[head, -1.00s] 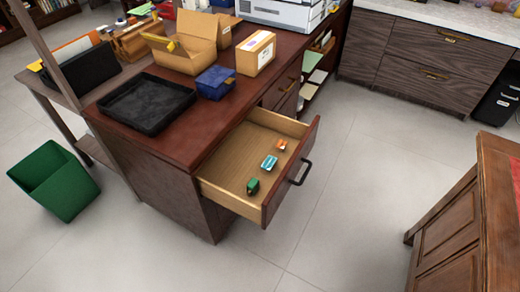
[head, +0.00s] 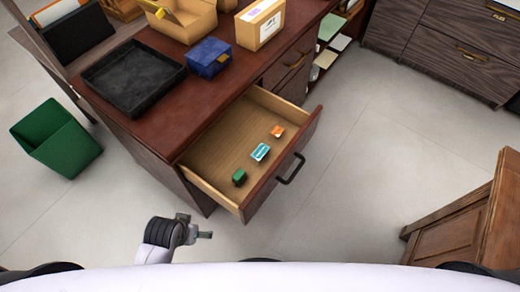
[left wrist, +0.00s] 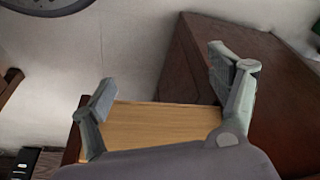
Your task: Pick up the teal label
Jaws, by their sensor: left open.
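The teal label (head: 260,152) is a small teal-and-white piece lying on the floor of the open wooden drawer (head: 215,150). It lies between a small green item (head: 239,177) and a small orange item (head: 277,131). My left gripper (head: 205,234) is outside the drawer, below its front left corner in the picture, apart from the label. In the left wrist view my left gripper (left wrist: 162,75) has its fingers spread with nothing between them. Bare drawer wood (left wrist: 165,122) shows there, but the label does not. My right gripper is not in view.
The dark red desk carries a black tray (head: 135,85), a blue box (head: 209,58) and cardboard boxes (head: 260,24). The drawer front has a black handle (head: 291,169). A green bin (head: 57,140) stands left. A wooden cabinet (head: 465,215) stands right. Floor between is clear.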

